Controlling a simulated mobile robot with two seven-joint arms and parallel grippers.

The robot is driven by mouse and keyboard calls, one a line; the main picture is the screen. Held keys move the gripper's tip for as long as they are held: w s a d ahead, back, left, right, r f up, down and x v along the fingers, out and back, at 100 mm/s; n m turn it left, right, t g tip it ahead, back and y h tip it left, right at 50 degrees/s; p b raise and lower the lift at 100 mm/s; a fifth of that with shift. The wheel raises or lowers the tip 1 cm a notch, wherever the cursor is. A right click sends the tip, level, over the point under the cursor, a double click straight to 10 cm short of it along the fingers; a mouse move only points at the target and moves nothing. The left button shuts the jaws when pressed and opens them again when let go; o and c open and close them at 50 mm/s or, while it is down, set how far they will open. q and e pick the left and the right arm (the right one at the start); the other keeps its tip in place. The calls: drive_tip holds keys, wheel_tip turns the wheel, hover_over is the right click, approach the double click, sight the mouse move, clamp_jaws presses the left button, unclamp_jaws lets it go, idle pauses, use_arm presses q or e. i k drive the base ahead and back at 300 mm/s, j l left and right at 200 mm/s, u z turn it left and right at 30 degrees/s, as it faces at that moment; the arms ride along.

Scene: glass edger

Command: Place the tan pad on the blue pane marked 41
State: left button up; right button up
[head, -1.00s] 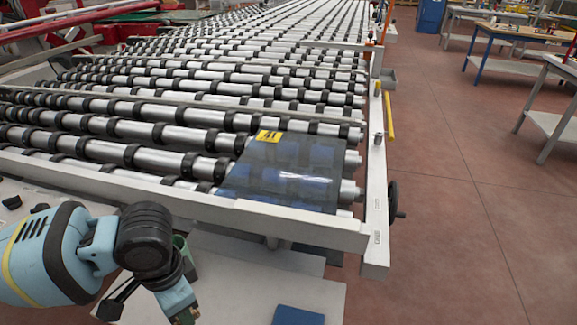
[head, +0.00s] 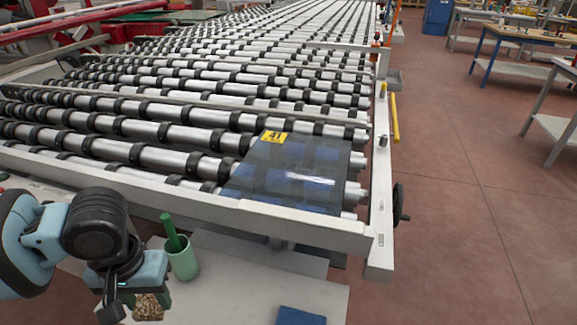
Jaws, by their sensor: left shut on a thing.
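The blue pane (head: 306,166) is a dark, see-through sheet lying on the rollers at the near right end of the conveyor. Its yellow label marked 41 (head: 274,137) is at its far left corner. My left gripper (head: 137,303) is at the lower left, over the light shelf in front of the conveyor. It is shut on the tan pad (head: 149,307), a speckled brown piece partly hidden by the gripper. The pad is apart from the pane, to its lower left. My right gripper is not in view.
A green cup (head: 183,264) with a green stick stands on the light shelf (head: 235,290), just right of my left gripper. A blue block (head: 300,316) lies at the front edge of view. The white conveyor rail (head: 295,229) runs between shelf and pane.

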sight(287, 179)
drive_tip(key=i+l+u, duration=0.15)
drive_tip(key=l, duration=0.25)
drive_tip(key=i+l+u, duration=0.15)
drive_tip(key=l, duration=0.2)
drive_tip(key=l+u, duration=0.15)
drive_tip(key=l, duration=0.25)
